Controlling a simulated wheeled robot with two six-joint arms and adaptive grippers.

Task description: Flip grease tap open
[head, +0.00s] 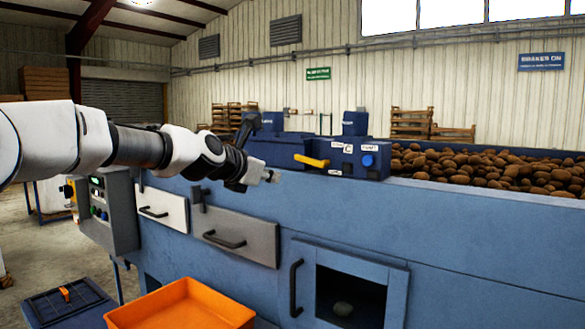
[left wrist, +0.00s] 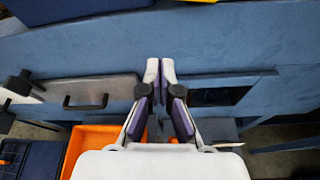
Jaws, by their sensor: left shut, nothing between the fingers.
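A yellow lever (head: 311,161) lies nearly level on the front of a blue box (head: 345,158) on top of the blue machine. It looks like the grease tap, but the small labels beside it are too small to read. My left gripper (head: 268,176) is to the left of the lever and slightly lower, in front of the machine, apart from the lever. In the left wrist view its fingers (left wrist: 160,66) are closed together with nothing between them. My right gripper is not in view.
A potato bed (head: 490,168) lies to the right of the box. Drawers with dark handles (head: 240,240) and a windowed door (head: 349,285) are on the machine front. An orange crate (head: 180,308) and a grey control box (head: 108,212) stand at the left.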

